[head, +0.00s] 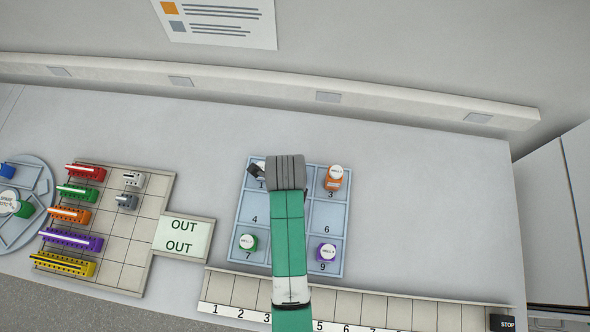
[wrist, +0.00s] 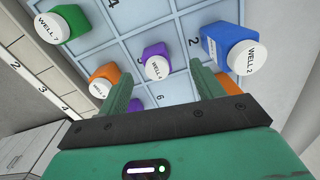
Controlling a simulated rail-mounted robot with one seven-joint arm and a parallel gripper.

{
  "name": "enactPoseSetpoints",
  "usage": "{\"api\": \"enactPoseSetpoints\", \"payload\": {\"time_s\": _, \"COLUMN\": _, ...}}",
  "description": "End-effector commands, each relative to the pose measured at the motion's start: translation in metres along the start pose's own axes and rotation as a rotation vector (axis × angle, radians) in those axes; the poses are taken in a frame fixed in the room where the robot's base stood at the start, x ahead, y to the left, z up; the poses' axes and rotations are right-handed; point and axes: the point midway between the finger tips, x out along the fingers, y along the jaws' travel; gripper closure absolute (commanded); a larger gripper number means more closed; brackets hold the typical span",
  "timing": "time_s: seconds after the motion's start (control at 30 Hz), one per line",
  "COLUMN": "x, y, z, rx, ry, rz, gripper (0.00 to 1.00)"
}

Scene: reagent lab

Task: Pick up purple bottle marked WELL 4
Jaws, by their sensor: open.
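In the wrist view a purple bottle (wrist: 156,70) with a round white cap stands near the middle of the tray; its cap reads WELL, the number too small to be sure of. My gripper (wrist: 160,70) is open and empty, its two green fingers on either side of this bottle in the picture, apart from it. A second purple bottle (wrist: 135,105) is mostly hidden behind the left finger. In the head view a purple bottle (head: 326,252) stands in cell 9, its cap number unreadable. My arm covers the tray's middle column and the gripper there.
The light-blue tray (head: 346,215) also holds a green bottle (head: 244,242) and orange bottle (head: 334,179). The wrist view shows a blue WELL 2 bottle (wrist: 228,46) beside the right finger and an orange bottle (wrist: 105,74). A numbered strip (head: 400,308) lies in front; coloured racks (head: 70,215) stand left.

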Motion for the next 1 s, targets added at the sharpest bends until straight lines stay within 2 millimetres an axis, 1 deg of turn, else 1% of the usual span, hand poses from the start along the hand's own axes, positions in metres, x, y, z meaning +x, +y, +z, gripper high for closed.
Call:
{"api": "enactPoseSetpoints", "payload": {"time_s": 0.03, "x": 0.005, "y": 0.005, "z": -0.002, "rx": 0.019, "ry": 0.007, "rz": 0.02, "gripper": 0.34}}
{"api": "enactPoseSetpoints", "payload": {"time_s": 0.07, "x": 0.006, "y": 0.006, "z": -0.002, "rx": 0.025, "ry": 0.01, "rz": 0.026, "gripper": 0.34}}
{"api": "enactPoseSetpoints", "payload": {"time_s": 0.17, "x": 0.007, "y": 0.006, "z": -0.002, "rx": 0.029, "ry": 0.01, "rz": 0.027, "gripper": 0.34}}
{"api": "enactPoseSetpoints", "payload": {"time_s": 0.37, "x": 0.029, "y": 0.006, "z": -0.002, "rx": 0.026, "ry": 0.009, "rz": 0.025, "gripper": 0.34}}
{"api": "enactPoseSetpoints", "payload": {"time_s": 0.47, "x": 0.032, "y": 0.006, "z": -0.002, "rx": 0.026, "ry": 0.008, "rz": 0.023, "gripper": 0.34}}
{"api": "enactPoseSetpoints", "payload": {"time_s": 0.57, "x": 0.046, "y": 0.008, "z": -0.004, "rx": 0.025, "ry": 0.009, "rz": 0.025, "gripper": 0.34}}
{"api": "enactPoseSetpoints", "payload": {"time_s": 0.7, "x": 0.071, "y": 0.01, "z": -0.005, "rx": 0.025, "ry": 0.008, "rz": 0.023, "gripper": 0.34}}
{"api": "enactPoseSetpoints", "payload": {"time_s": 0.8, "x": 0.081, "y": 0.01, "z": -0.005, "rx": 0.025, "ry": 0.007, "rz": 0.022, "gripper": 0.34}}
{"api": "enactPoseSetpoints", "payload": {"time_s": 1.0, "x": 0.082, "y": 0.01, "z": -0.005, "rx": 0.024, "ry": 0.007, "rz": 0.021, "gripper": 0.34}}
